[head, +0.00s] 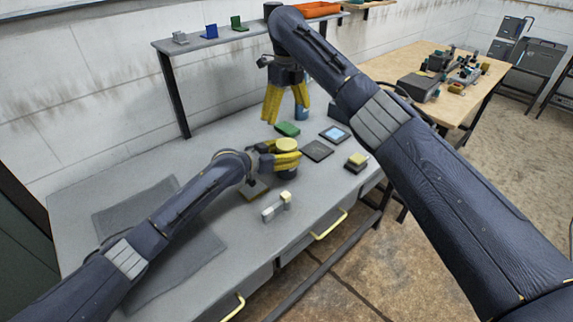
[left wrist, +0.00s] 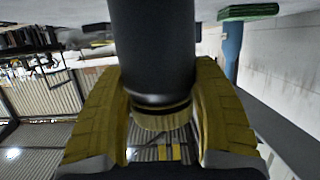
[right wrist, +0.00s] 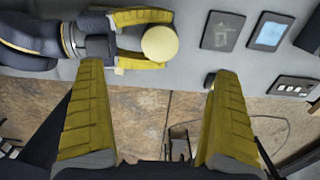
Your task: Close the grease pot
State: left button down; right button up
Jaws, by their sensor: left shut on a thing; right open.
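The grease pot (head: 287,172) is a dark cylinder with a round pale yellow lid (head: 287,144) on its top. My left gripper (head: 286,158) is shut around the pot just below the lid. In the left wrist view the dark pot body (left wrist: 152,45) stands between the fingers, with the lid (left wrist: 162,121) at its lower end. The right wrist view shows the lid (right wrist: 160,43) from above. I cannot tell how tightly the lid sits. My right gripper (head: 285,108) is open and empty, pointing down behind the pot; its fingers also show in the right wrist view (right wrist: 158,80).
A blue cylinder (head: 302,113) is beside my right gripper. A shelf (head: 220,39) runs behind. The bench's left part is mostly clear.

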jog(key=shift+r, duration=2.2)
pick_arm(q)
jog(key=shift+c, duration=1)
grip_release()
jog(key=shift+s+a, duration=0.1)
jog(key=v, duration=1.1)
jog(key=shift+s+a, duration=0.2)
jog(key=shift+a, duration=0.15)
jog(key=shift+r, duration=0.15)
